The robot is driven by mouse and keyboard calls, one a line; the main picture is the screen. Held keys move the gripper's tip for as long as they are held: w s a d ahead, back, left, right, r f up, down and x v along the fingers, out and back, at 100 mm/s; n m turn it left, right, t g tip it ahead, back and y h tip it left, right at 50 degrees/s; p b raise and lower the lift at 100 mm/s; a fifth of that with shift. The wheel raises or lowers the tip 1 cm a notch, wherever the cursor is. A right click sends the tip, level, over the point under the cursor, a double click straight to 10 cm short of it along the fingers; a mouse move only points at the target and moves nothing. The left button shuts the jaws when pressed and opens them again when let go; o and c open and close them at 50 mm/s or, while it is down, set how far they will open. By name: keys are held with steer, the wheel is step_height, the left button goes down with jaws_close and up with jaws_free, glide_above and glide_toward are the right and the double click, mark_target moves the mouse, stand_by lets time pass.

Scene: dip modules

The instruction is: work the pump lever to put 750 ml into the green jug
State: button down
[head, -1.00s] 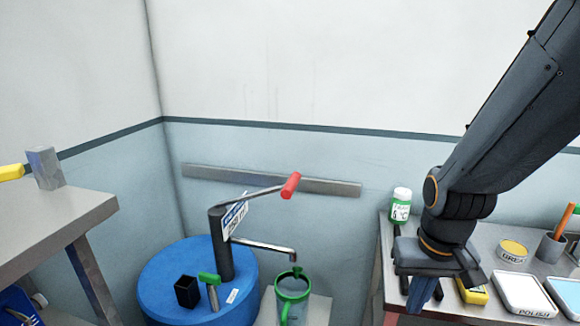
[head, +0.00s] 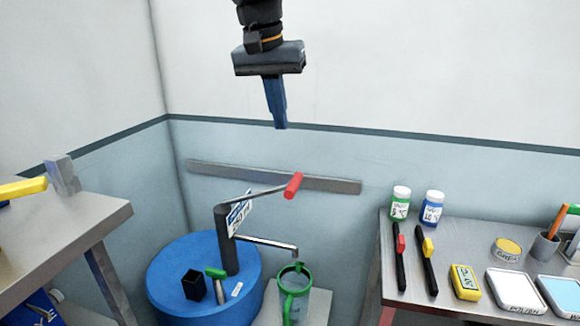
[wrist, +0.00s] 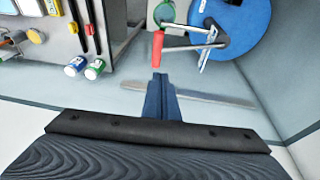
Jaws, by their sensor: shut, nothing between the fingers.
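The pump stands on a blue drum (head: 165,275); its dark post (head: 224,240) carries a lever with a red grip (head: 293,185) pointing right. Its spout (head: 265,243) reaches over the green jug (head: 293,290), which stands on a pale stand. The jug's contents cannot be made out. My gripper (head: 278,126) is shut and empty, pointing down, above the red grip and apart from it. In the wrist view the shut fingers (wrist: 159,78) point toward the red grip (wrist: 157,48), and the green jug (wrist: 164,13) shows at the top edge.
A black cup (head: 193,286) and a green-handled tool (head: 216,280) are on the drum. A bench at right holds a green bottle (head: 400,202), a blue bottle (head: 432,206), brushes and trays. A metal bench (head: 90,222) stands at left. A rail (head: 330,183) runs along the wall behind the lever.

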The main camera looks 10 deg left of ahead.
mark_target(293, 180)
steer(key=shift+f, duration=0.1)
steer(key=p+x, duration=0.1)
steer(key=x, duration=0.3)
steer(key=p+x, duration=0.2)
steer(key=x, duration=0.3)
steer(key=s+p+x, duration=0.1)
steer(key=p+x, duration=0.1)
steer(key=x, duration=0.2)
steer(key=shift+d+f, duration=0.3)
steer(key=shift+f, duration=0.2)
